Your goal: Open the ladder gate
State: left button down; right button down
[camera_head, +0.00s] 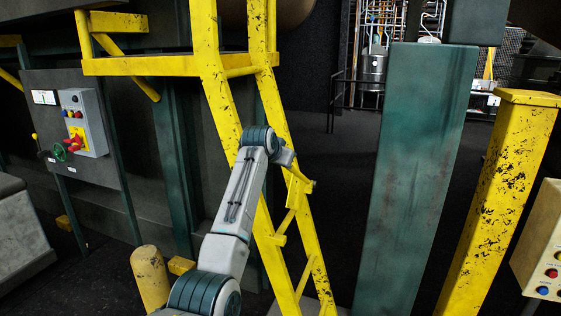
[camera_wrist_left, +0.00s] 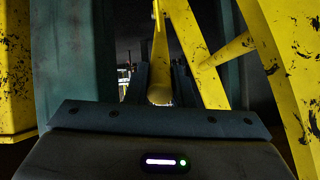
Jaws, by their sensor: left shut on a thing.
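The yellow, scuffed ladder (camera_head: 272,95) stands in the middle of the head view, with slanted rails running down to the floor. A short yellow piece at its right rail, which looks like part of the ladder gate (camera_head: 298,189), lies just below my left gripper (camera_head: 289,161). My left arm reaches up in front of the ladder and partly hides it. In the left wrist view, my left gripper (camera_wrist_left: 160,88) is shut on a yellow gate bar (camera_wrist_left: 160,55), whose rounded near end shows between the fingers. The gate's hinge side and full outline cannot be made out. My right gripper is out of view.
A green column (camera_head: 418,170) and a yellow post (camera_head: 500,190) stand right of the ladder. A control panel (camera_head: 84,122) with knobs is at the left. A short yellow bollard (camera_head: 150,276) stands near my arm. Dark open floor (camera_head: 345,190) lies between ladder and column.

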pick_arm(q)
jog(key=shift+r, duration=0.1)
dwell(0.3)
jog(key=c, duration=1.3)
grip_release()
jog(key=shift+w, duration=0.1)
jog(key=shift+o, duration=0.2)
jog(key=shift+s+r, duration=0.15)
jog(key=shift+s, duration=0.2)
jog(key=b+v, duration=0.4)
jog(key=v, duration=0.6)
jog(key=shift+a, duration=0.1)
